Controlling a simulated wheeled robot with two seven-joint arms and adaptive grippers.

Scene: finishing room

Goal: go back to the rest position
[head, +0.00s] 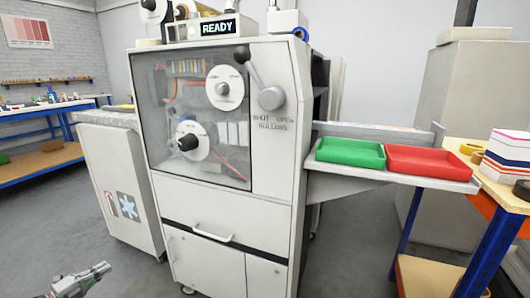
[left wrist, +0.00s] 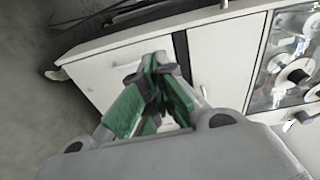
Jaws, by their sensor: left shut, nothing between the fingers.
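My left gripper (head: 98,271) is low in the left corner of the head view, in front of the machine and apart from it. It is shut and empty. In the left wrist view its green-padded fingers (left wrist: 157,66) come together at the tips, with the machine's white lower panels (left wrist: 125,75) behind them. My right gripper is not in the head view. No rest position is marked in either view.
A large white machine (head: 226,208) with a "READY" display (head: 217,28) and a lever (head: 255,72) fills the middle. A green tray (head: 350,153) and a red tray (head: 428,160) sit on its right shelf. A white cabinet (head: 120,185) stands left. Grey floor (head: 60,220) is clear at the left.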

